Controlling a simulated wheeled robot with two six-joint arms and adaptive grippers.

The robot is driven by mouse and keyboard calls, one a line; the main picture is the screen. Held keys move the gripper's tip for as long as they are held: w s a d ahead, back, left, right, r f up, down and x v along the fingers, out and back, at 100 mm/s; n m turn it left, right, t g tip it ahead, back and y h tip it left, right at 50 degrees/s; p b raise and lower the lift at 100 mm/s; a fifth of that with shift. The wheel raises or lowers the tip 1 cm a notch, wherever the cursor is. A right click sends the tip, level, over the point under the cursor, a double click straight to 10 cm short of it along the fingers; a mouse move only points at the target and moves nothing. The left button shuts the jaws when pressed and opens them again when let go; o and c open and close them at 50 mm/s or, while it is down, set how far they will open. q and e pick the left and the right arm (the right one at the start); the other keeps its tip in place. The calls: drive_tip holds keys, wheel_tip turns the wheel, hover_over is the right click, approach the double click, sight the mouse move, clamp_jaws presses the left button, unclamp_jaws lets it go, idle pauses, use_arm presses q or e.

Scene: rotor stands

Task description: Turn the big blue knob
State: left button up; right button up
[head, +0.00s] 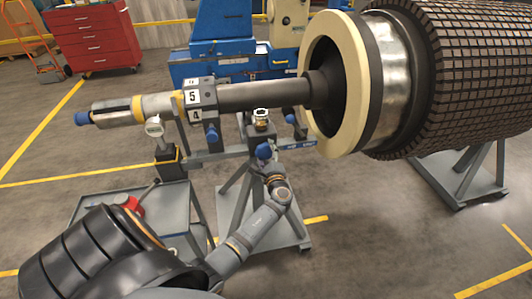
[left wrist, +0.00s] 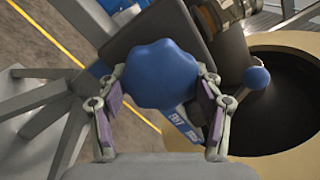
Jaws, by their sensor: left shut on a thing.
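The big blue knob (left wrist: 160,73) is lobed and fills the middle of the left wrist view, facing the camera. In the head view it is a small blue shape (head: 264,151) on the rotor stand, below the shaft. My left gripper (head: 267,163) reaches up to it from below. In the left wrist view its two fingers with purple pads stand on either side of the knob, shut on it. The fingertips partly pass behind the knob's edge. My right gripper is in neither view.
A grey rotor shaft (head: 262,96) runs above, joining a large rotor (head: 465,70) at the right. Smaller blue knobs sit on the stand (head: 211,134) and near the ring (left wrist: 257,77). A grey cart (head: 105,203) stands left. Open floor lies at lower right.

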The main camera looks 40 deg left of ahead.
use_arm(q)
drive_tip(key=shift+f+n+b, duration=0.2)
drive_tip(key=shift+n+b, duration=0.3)
drive_tip(key=shift+b, duration=0.4)
drive_tip(key=n+b, duration=0.4)
drive_tip(key=b, duration=0.2)
drive_tip(key=shift+n, duration=0.3)
drive_tip(key=shift+r+n+b, duration=0.2)
drive_tip(key=shift+n+b, duration=1.35)
drive_tip(key=shift+n, duration=0.05)
drive_tip(key=o, duration=1.1)
drive_tip(key=shift+r, duration=0.1)
drive_tip(key=shift+o, duration=0.2)
drive_tip(key=shift+d, duration=0.1)
